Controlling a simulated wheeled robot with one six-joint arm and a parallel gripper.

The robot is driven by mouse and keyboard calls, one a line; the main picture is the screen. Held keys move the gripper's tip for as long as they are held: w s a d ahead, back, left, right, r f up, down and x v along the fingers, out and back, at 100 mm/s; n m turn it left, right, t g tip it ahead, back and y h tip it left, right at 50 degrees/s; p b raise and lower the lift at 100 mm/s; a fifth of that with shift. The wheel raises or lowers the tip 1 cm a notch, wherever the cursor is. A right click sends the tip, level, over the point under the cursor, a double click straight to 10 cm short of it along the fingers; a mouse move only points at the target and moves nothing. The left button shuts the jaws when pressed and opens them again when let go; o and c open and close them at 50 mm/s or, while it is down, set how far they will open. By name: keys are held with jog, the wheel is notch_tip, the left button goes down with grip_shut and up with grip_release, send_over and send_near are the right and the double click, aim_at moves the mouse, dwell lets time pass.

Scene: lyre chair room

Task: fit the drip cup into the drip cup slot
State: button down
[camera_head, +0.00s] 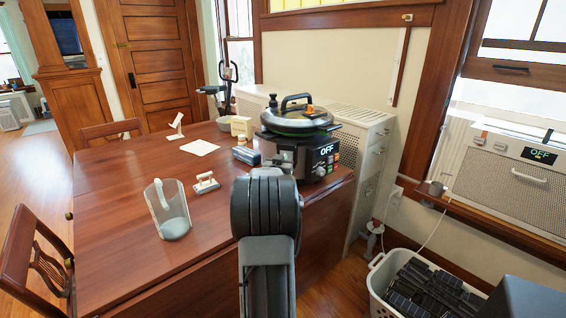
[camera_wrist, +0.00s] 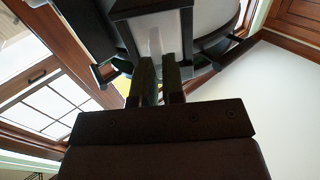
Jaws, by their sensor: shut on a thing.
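The pressure cooker (camera_head: 297,140) stands near the table's right end, with its lid on and its display reading OFF. It fills the top of the wrist view (camera_wrist: 215,20). My gripper (camera_wrist: 160,62) is close to the cooker, its fingers nearly together on a small pale translucent piece, which appears to be the drip cup (camera_wrist: 155,38). The cup lies against a dark frame on the cooker's side, which appears to be the drip cup slot (camera_wrist: 122,12). I cannot tell how far the cup sits inside it. In the head view my arm hides the gripper, cup and slot.
On the table (camera_head: 110,240) stand a clear pitcher (camera_head: 170,212), a small white-handled item (camera_head: 206,183) and a sheet of paper (camera_head: 200,147). A white cabinet (camera_head: 368,150) stands behind the cooker. A basket (camera_head: 385,290) is on the floor at right.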

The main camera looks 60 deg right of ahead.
jog(key=c, duration=1.1)
grip_release()
jog(key=shift+c, duration=0.2)
jog(key=v, duration=1.3)
jog(key=shift+a, duration=0.4)
jog(key=shift+s, duration=0.1)
